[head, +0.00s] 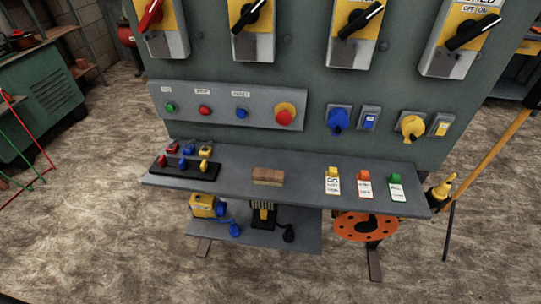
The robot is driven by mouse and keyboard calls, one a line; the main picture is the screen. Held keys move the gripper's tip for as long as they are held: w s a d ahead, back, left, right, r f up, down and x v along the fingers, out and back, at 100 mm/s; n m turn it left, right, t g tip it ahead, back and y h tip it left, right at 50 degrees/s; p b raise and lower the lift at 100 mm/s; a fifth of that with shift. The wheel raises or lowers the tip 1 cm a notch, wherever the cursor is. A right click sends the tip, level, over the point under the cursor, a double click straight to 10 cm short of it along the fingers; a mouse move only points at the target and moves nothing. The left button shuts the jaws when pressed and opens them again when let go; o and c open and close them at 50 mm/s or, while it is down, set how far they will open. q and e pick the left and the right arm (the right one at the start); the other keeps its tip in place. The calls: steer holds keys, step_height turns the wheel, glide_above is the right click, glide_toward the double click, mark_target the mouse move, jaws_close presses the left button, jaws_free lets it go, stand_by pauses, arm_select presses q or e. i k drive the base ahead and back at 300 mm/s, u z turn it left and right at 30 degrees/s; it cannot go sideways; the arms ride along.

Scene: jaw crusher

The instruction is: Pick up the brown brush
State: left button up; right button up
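The brown brush (268,176) appears as a small brown block with a lighter lower band. It lies near the middle of the grey upper shelf (300,187), in front of the green cabinet panel. Nothing touches it from above, and its whole front and top show. Neither of my grippers shows in the head view.
Left of the brush is a black rack (184,170) with small red, blue and yellow items. Right of it are several tagged locks (364,179). A control panel (228,106) is above. A lower shelf (265,240) holds a yellow device (203,206). A yellow pole (495,138) leans at right.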

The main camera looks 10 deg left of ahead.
mark_target(263, 177)
steer(key=z, duration=2.2)
steer(key=i, duration=1.45)
steer(key=u, duration=2.75)
steer(key=i, duration=0.5)
steer(key=u, duration=0.05)
